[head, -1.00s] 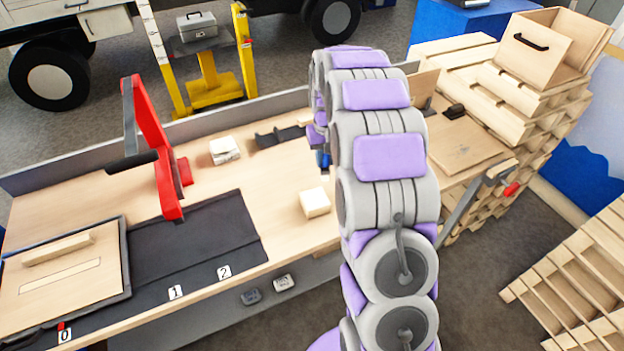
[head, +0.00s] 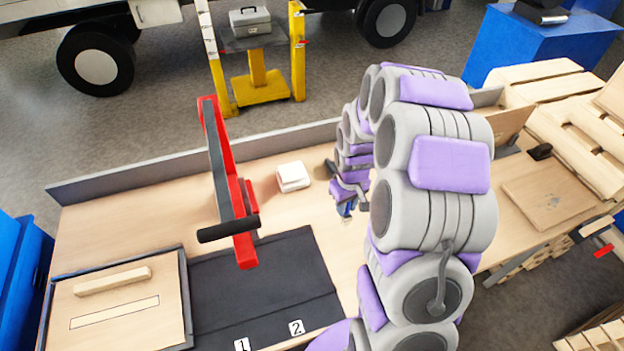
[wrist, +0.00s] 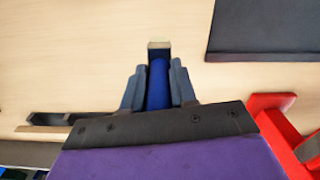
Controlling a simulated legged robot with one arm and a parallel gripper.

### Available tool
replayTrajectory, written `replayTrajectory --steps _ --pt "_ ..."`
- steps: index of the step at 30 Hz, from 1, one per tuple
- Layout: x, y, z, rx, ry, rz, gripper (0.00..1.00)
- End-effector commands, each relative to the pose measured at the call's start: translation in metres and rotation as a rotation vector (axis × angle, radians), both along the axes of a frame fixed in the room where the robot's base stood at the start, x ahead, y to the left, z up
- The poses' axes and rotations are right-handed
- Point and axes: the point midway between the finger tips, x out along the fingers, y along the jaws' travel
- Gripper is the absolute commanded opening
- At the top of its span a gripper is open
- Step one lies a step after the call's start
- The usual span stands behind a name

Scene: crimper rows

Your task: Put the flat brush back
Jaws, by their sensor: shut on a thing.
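The flat brush (wrist: 157,84) has a blue handle, a dark band and a pale tip. My gripper (wrist: 158,88) is shut on its blue handle, the tip pointing away from my wrist, over bare bench top. In the head view my gripper (head: 346,208) is low over the bench, right of the black mat, partly hidden by my arm. Whether the brush touches the bench I cannot tell. A dark rack (wrist: 48,118) lies left of my gripper in the wrist view; in the head view my arm covers most of it.
A red lever press (head: 232,190) stands on the bench behind the black mat (head: 265,285). A white block (head: 292,177) lies right of it. A wooden board (head: 120,305) with a wooden bar is at left. A low grey wall (head: 200,158) edges the bench's back.

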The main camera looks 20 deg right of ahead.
Motion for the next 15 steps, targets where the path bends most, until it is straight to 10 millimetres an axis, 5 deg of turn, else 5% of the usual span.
replayTrajectory --steps 15 --pt "0.089 0.011 -0.01 -0.015 -0.001 0.006 0.0"
